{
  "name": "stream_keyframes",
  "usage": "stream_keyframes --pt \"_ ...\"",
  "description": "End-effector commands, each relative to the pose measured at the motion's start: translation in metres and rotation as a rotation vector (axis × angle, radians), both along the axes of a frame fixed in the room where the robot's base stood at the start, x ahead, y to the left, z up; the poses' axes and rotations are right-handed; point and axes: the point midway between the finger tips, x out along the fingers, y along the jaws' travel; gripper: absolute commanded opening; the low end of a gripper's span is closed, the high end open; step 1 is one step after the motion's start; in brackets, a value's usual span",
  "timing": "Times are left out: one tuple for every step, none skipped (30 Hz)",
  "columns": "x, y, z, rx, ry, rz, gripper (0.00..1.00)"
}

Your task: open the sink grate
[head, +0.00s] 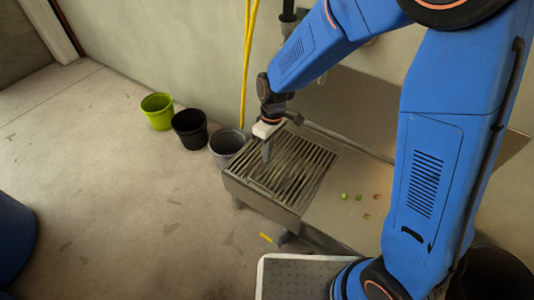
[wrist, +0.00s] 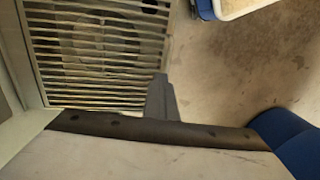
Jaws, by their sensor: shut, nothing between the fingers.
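The sink grate (head: 302,168) is a panel of parallel metal bars lying flat over the sink at the left end of the steel counter. In the wrist view the grate (wrist: 95,52) fills the upper left, with a round shape dimly visible beneath its bars. My gripper (head: 267,154) is shut and empty, pointing down over the grate's left-hand part. In the wrist view its dark finger (wrist: 160,100) shows at the grate's edge. I cannot tell whether the fingertips touch the bars.
Green (head: 157,111), black (head: 190,129) and grey (head: 225,142) buckets stand on the floor left of the sink. A yellow hose (head: 247,65) hangs behind. Small green and brown bits lie on the counter (head: 330,215). The floor at left is mostly clear.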

Motion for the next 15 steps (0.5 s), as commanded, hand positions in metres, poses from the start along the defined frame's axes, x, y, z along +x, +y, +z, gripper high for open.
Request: stream_keyframes --pt "0.0 0.0 0.0 0.0 0.0 0.0 0.0" --pt "0.0 0.0 0.0 0.0 0.0 0.0 0.0" --pt "0.0 0.0 0.0 0.0 0.0 0.0 0.0" --pt "0.0 0.0 0.0 0.0 0.0 0.0 0.0" --pt "0.0 0.0 0.0 0.0 0.0 0.0 0.0" --pt "0.0 0.0 0.0 0.0 0.0 0.0 0.0" --pt "0.0 0.0 0.0 0.0 0.0 0.0 0.0" --pt "0.0 0.0 0.0 0.0 0.0 0.0 0.0" --pt "0.0 0.0 0.0 0.0 0.0 0.0 0.0" --pt "0.0 0.0 0.0 0.0 0.0 0.0 0.01" --pt "0.0 0.0 0.0 0.0 0.0 0.0 0.08" --pt "0.0 0.0 0.0 0.0 0.0 0.0 0.17" --pt "0.0 0.0 0.0 0.0 0.0 0.0 0.25" --pt "0.0 0.0 0.0 0.0 0.0 0.0 0.28" --pt "0.0 0.0 0.0 0.0 0.0 0.0 0.28"
